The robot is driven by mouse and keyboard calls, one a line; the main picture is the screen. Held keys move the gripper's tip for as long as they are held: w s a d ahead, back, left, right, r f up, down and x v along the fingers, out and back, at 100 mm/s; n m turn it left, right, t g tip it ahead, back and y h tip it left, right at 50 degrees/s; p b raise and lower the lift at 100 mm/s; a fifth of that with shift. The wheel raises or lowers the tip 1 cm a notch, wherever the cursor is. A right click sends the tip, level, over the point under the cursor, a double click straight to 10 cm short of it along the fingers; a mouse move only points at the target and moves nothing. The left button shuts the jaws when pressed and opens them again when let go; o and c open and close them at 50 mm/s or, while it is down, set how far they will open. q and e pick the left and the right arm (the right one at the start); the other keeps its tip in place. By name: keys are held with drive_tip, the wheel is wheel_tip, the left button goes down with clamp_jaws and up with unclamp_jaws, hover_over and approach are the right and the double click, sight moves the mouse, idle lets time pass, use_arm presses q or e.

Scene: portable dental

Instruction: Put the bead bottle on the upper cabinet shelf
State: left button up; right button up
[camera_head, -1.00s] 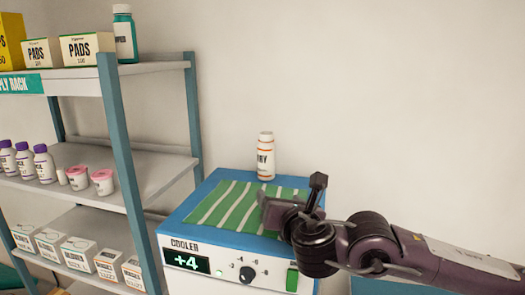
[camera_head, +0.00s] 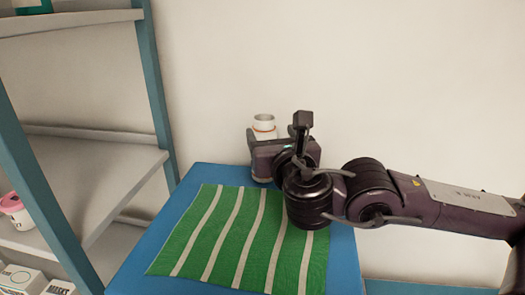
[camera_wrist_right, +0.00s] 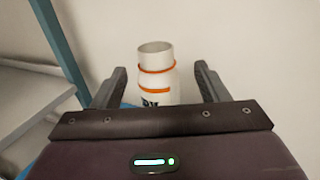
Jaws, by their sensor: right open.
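A white bottle with orange bands (camera_head: 264,124), apparently the bead bottle, stands upright at the back of the blue cooler top. My right gripper (camera_head: 262,150) is in front of it and hides most of its body in the head view. In the right wrist view the bottle (camera_wrist_right: 155,82) stands between the two spread fingers of my right gripper (camera_wrist_right: 160,68), with a gap on each side. The gripper is open and holds nothing. My left gripper is out of view. No shelf marked as a cabinet shows; an upper rack shelf (camera_head: 75,20) is at the upper left.
A green striped cloth (camera_head: 240,238) covers much of the blue cooler top (camera_head: 190,180). A rack with teal posts (camera_head: 155,90) stands close at left. The wall is behind.

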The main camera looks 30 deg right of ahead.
sight(267, 129)
drive_tip(key=shift+w+d, duration=0.1)
drive_tip(key=shift+w, duration=0.5)
drive_tip(key=b+x, duration=0.1)
drive_tip(key=x, duration=0.3)
drive_tip(key=shift+f, duration=0.15)
drive_tip(key=shift+w, duration=0.45)
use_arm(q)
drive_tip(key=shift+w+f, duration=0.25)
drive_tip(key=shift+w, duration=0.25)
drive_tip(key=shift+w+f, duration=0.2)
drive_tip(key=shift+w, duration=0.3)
use_arm(e)
drive_tip(key=shift+s, duration=0.1)
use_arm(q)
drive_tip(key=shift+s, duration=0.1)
use_arm(e)
drive_tip(key=c, duration=0.5)
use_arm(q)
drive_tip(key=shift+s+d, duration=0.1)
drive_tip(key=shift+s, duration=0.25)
use_arm(e)
clamp_jaws()
